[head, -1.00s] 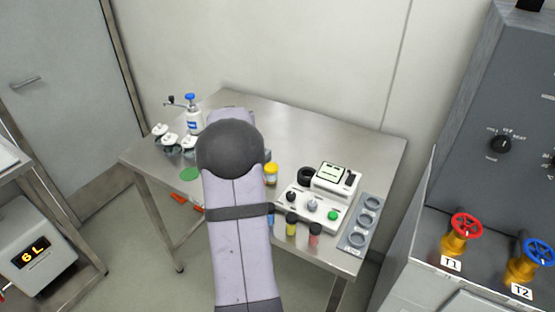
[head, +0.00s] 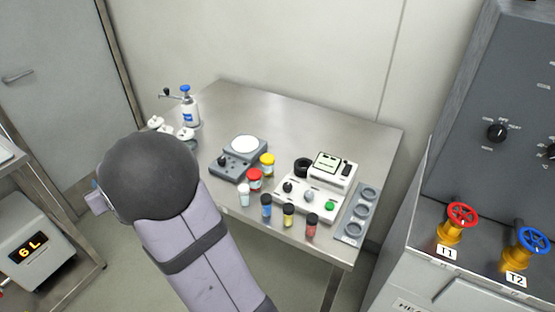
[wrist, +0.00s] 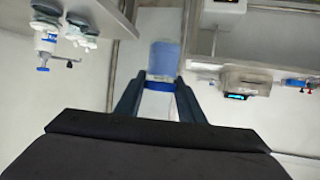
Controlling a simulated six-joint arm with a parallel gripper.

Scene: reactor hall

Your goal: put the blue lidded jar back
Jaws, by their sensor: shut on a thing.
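In the wrist view, my gripper (wrist: 159,81) is shut on the blue lidded jar (wrist: 163,60). Its blue lid is between the fingertips and its pale blue, see-through body extends beyond them, with grey floor behind it. In the head view, my dark round arm joint hides the gripper and the jar. The arm is over the left front of the steel table (head: 310,125).
On the table stand a grey device with a white disc (head: 244,147), a yellow-lidded jar (head: 267,165), a red-lidded jar (head: 254,181), several small vials, a white console (head: 317,195) and a ring rack (head: 355,217). A blue-topped bottle (head: 190,110) stands behind. Bare metal lies at back right.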

